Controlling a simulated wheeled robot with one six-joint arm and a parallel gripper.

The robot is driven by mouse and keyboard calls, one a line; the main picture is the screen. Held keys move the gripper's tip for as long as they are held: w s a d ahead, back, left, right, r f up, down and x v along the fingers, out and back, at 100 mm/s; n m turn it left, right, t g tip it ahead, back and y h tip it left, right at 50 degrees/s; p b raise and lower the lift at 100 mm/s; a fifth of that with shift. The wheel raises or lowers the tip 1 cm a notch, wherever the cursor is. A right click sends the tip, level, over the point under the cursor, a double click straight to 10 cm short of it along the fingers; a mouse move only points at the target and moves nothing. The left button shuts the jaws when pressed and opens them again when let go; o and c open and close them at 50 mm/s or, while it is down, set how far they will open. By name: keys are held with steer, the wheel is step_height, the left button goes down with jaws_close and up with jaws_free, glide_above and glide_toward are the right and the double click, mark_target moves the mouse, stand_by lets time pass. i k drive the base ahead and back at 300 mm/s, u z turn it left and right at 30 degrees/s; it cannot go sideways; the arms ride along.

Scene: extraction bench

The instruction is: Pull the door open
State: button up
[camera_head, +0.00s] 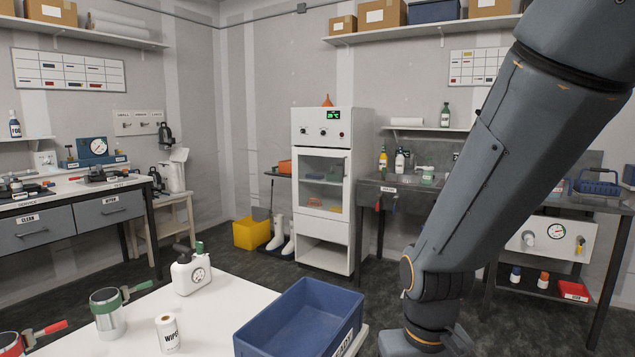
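A tall white cabinet (310,126) stands against the back wall near the middle of the view. Its door (323,154) has a white frame and a glass pane, and it looks shut. Shelves with small coloured items show through the glass. A thin upright piece that may be a handle shows at the door's right edge, but it is too small to be sure. My arm comes down from the upper right to the bottom, right of the cabinet and apart from it in the picture. My gripper is out of view.
A yellow bin (251,234) and white boots (277,236) stand left of the cabinet. A grey sink bench (392,183) is right of it. Dark floor lies between.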

mark_target(347, 155)
steer(key=z, duration=0.45)
steer(key=k, duration=0.55)
steer(key=z, duration=0.7)
steer(key=i, duration=2.25)
steer(key=u, duration=0.75)
steer(key=i, duration=0.85)
steer(key=u, duration=0.95)
steer(key=i, duration=2.55)
